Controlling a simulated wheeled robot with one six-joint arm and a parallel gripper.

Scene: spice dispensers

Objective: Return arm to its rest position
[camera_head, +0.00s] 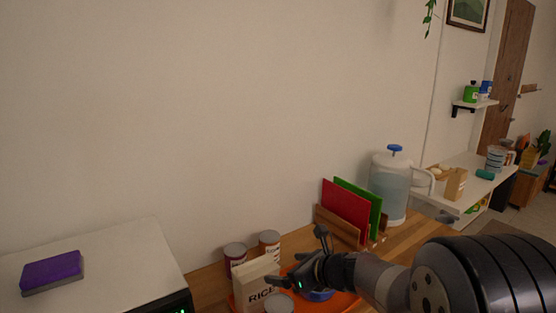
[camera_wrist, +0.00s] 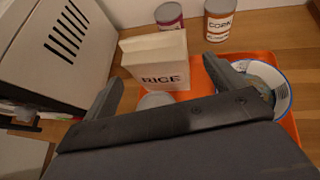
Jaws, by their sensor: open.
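My arm reaches in from the lower right of the head view. My gripper (camera_head: 297,262) hangs over the orange tray (camera_head: 345,303) on the wooden counter. In the wrist view my gripper (camera_wrist: 160,85) has its two fingers wide apart, with nothing held between them. Beyond the fingers stands a white rice box (camera_wrist: 157,60), upright on the tray. A grey round lid or can top (camera_wrist: 155,101) shows partly behind the gripper's bar. A white-and-blue bowl (camera_wrist: 281,92) is by the right finger, partly hidden by it.
Two cans, one purple (camera_wrist: 169,17) and one labelled corn (camera_wrist: 218,20), stand behind the box. A white appliance (camera_head: 90,270) with a purple sponge (camera_head: 52,272) on top is at left. Red (camera_head: 346,208) and green boards and a water dispenser (camera_head: 390,187) stand at right.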

